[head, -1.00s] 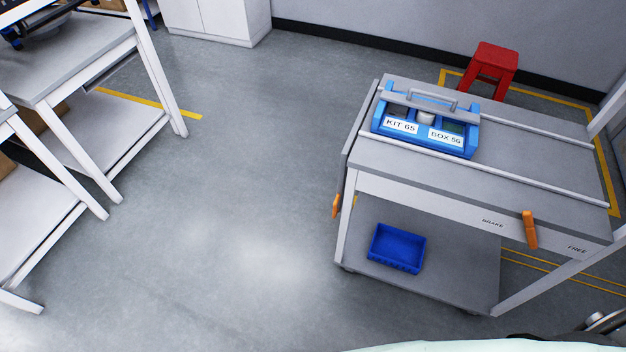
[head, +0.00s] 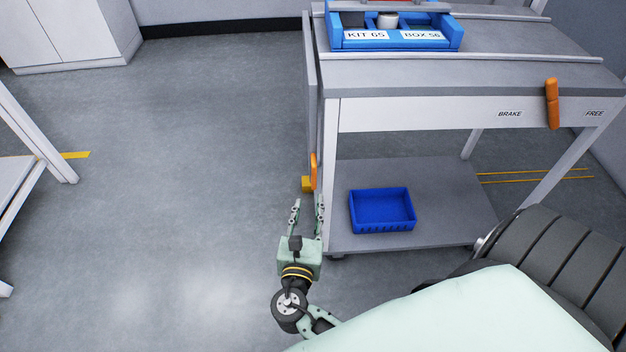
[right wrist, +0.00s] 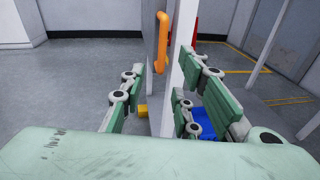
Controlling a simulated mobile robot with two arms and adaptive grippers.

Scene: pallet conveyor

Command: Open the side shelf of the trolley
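The trolley (head: 430,113) stands at the right of the head view. Its side shelf (head: 309,95) hangs folded down along the trolley's left side, seen nearly edge-on. An orange handle (head: 314,171) sits low on that side, with a small yellow block (head: 306,184) beside it. My right gripper (head: 308,207) is open and empty, just below and in front of the orange handle, fingers pointing toward it. In the right wrist view the orange handle (right wrist: 162,40) rises ahead, above the gap between the parted fingers (right wrist: 160,88). My left gripper is not in view.
A blue carrier (head: 395,40) labelled KIT 65 and BOX 56 stands on the trolley top. A blue bin (head: 382,209) is on its lower deck. An orange brake lever (head: 552,103) is on the front, between BRAKE and FREE. The floor left of the trolley is clear.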

